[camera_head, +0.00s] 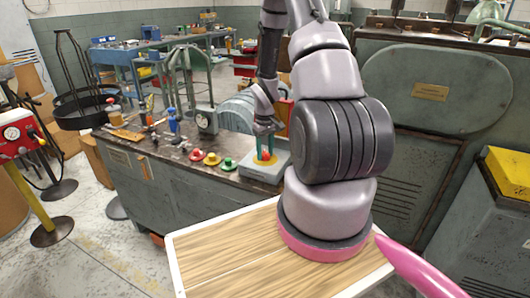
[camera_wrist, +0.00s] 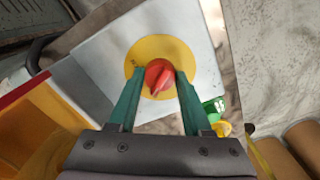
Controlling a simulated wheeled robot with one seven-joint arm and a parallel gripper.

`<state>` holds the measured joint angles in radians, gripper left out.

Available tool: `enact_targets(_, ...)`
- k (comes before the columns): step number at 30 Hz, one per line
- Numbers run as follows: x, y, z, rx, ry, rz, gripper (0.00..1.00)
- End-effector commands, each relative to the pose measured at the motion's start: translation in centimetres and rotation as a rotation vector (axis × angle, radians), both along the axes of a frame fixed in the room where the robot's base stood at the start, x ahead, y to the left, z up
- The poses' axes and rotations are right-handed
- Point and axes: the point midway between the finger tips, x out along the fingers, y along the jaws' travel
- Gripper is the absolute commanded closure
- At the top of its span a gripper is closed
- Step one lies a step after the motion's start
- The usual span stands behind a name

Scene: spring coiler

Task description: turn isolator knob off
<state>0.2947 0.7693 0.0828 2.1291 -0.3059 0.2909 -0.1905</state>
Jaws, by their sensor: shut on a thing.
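The isolator knob (camera_wrist: 158,78) is red with a raised grip bar, and sits on a round yellow plate (camera_wrist: 160,45) on a pale grey box (camera_wrist: 195,25). In the wrist view its bar is tilted, running from upper right to lower left. My gripper (camera_wrist: 155,80) has its two green fingers on either side of the knob, shut on it. In the head view my gripper (camera_head: 265,150) points down at the box (camera_head: 273,170) on the bench, and the knob (camera_head: 265,155) shows only partly between the fingers.
On the bench (camera_head: 185,165), left of the box, are a green button (camera_head: 229,163), a yellow one (camera_head: 212,158) and a red one (camera_head: 196,154). A grey gauge stand (camera_head: 206,120) and a blue tool (camera_head: 173,121) stand behind. A large green-grey machine (camera_head: 425,90) is at right.

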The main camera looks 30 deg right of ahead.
Motion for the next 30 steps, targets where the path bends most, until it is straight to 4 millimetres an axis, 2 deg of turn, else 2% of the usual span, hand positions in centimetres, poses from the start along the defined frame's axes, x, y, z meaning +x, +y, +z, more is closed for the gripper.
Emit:
enact_targets(10, 0.03, -0.04, 0.03, 0.000, -0.001, 0.148, 1.00)
enact_targets(27, 0.03, -0.05, 0.02, -0.001, -0.001, 0.178, 1.00)
enact_targets(28, 0.03, -0.05, 0.02, -0.001, -0.001, 0.178, 0.43)
enact_targets(30, 0.03, -0.05, 0.02, -0.001, -0.001, 0.178, 0.21)
